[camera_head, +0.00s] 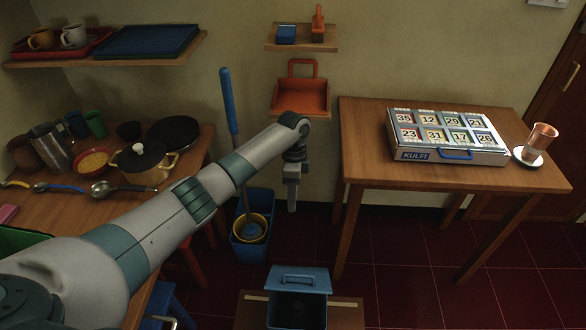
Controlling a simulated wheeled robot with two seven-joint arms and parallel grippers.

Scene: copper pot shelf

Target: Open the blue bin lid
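The blue bin (283,316) stands at the bottom centre of the head view, its lower part cut off by the frame edge. Its blue lid (303,287) is tilted up at the back, with a handle on it, and the dark inside of the bin shows in front. My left gripper (292,207) hangs pointing down above and behind the lid in the picture, clear of it. Its fingers look narrow from this side, and I cannot tell whether they are open. Nothing shows in them. My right gripper is not in view.
A bucket with a mop (252,228) stands left of my gripper. The left table (190,158) holds a pot, bowl, mugs and ladles. The right table (365,150) holds a KULFI box (440,156) and a copper cup (541,141). Floor right of the bin is clear.

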